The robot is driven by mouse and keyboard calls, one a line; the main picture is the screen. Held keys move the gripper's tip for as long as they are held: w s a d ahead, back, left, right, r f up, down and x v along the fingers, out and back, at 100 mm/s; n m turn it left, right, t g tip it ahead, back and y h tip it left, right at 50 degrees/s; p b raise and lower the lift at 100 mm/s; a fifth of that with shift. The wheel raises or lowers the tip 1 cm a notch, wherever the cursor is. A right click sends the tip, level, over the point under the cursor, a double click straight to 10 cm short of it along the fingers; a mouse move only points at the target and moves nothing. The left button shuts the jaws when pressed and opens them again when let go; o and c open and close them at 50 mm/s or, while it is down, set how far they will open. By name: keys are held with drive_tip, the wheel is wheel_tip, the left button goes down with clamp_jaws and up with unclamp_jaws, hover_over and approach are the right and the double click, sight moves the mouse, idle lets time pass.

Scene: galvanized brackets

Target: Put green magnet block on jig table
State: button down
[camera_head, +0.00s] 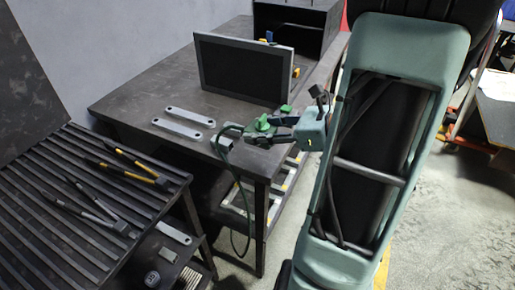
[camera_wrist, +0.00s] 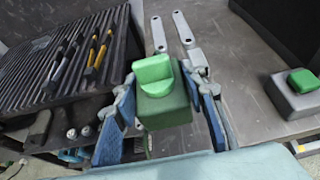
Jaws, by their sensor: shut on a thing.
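The green magnet block (camera_wrist: 166,106), with a brighter green knob on top, sits between the blue-padded fingers of my gripper (camera_wrist: 160,118) in the wrist view. My gripper is shut on it. In the head view the block (camera_head: 262,124) shows at the tip of my gripper (camera_head: 262,136), by the near corner of the dark workbench (camera_head: 130,100). A slatted black table (camera_head: 45,185) stands at the left and also shows in the wrist view (camera_wrist: 40,85). Whether the block touches the workbench is unclear.
Two grey bracket bars (camera_head: 190,115) lie on the workbench, near an upright dark panel (camera_head: 240,70). Another green-topped grey block (camera_wrist: 297,95) stands at the right in the wrist view. Yellow-handled tools (camera_head: 130,172) lie on the slatted table. A cable (camera_head: 236,190) hangs at the workbench corner.

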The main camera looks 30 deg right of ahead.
sight(257, 151)
drive_tip(key=w+f+b, duration=0.1)
drive_tip(key=f, duration=0.1)
drive_tip(key=w+f+b, duration=0.1)
drive_tip(key=w+f, duration=0.1)
drive_tip(key=shift+w+d+b, duration=0.1)
drive_tip(key=shift+d+b, duration=0.25)
drive_tip(key=shift+d, duration=0.05)
drive_tip(key=f+b, duration=0.3)
drive_tip(key=shift+w+f, duration=0.25)
drive_tip(key=shift+f, duration=0.15)
drive_tip(key=c, duration=1.2)
unclamp_jaws()
drive_tip(key=shift+d+r, duration=0.1)
drive_tip(key=shift+r, duration=0.15)
drive_tip(key=p+v, duration=0.2)
drive_tip(key=v, duration=1)
drive_tip(key=shift+s+f, duration=0.1)
drive_tip(key=shift+f, duration=0.1)
